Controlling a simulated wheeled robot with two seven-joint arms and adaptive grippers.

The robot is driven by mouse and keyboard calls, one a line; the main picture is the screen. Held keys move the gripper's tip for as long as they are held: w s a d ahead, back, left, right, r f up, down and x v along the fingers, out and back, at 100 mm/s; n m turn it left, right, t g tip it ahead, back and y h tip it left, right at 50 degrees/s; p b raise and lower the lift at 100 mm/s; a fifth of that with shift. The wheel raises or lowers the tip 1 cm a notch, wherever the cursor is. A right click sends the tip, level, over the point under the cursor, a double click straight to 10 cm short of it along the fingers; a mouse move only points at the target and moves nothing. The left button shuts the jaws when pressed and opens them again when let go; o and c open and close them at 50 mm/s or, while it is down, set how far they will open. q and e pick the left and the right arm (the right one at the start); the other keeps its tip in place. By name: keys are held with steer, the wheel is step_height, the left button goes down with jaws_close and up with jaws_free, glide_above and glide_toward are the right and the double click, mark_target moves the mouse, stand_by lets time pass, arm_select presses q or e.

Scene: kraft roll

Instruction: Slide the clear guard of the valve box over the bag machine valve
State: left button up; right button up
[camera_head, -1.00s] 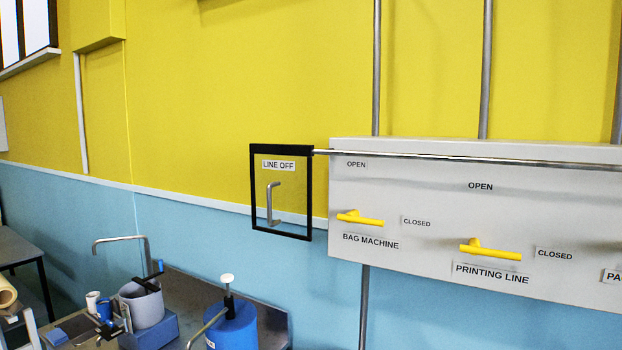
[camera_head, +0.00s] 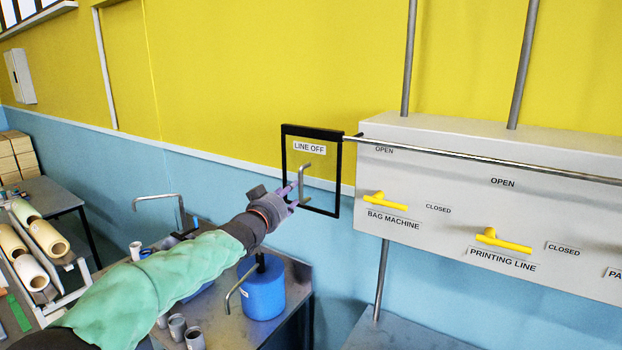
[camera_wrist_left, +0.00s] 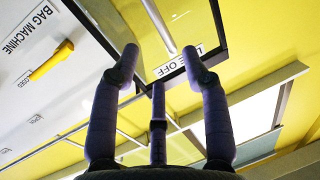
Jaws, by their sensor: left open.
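The clear guard (camera_head: 326,185) is a see-through panel in a black frame with a LINE OFF label and a grey metal handle (camera_head: 305,168). It hangs on a rail, left of the valve box (camera_head: 450,140). The yellow bag machine valve lever (camera_head: 385,201) is on the box front, uncovered, beside a CLOSED label. My left gripper (camera_head: 293,197) is open, its purple fingers at the lower part of the handle. Contact cannot be told. The left wrist view shows the open fingers (camera_wrist_left: 165,65), with the handle (camera_wrist_left: 160,25) ahead between them. My right gripper is out of view.
A metal rail (camera_head: 480,158) runs along the box front. The yellow printing line lever (camera_head: 503,240) is further right. Below are a bench (camera_head: 285,318) with a blue container (camera_head: 262,290) and cups, and a rack of paper rolls (camera_head: 48,238) at left.

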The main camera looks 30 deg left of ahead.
mark_target(302, 182)
arm_select(q)
steer(key=w+p, duration=0.1)
steer(key=w, duration=0.2)
steer(key=w+p, duration=0.1)
steer(key=w, duration=0.2)
steer(key=w+a+p, duration=0.1)
steer(key=w, duration=0.3)
steer(key=shift+a, duration=0.1)
jaws_close()
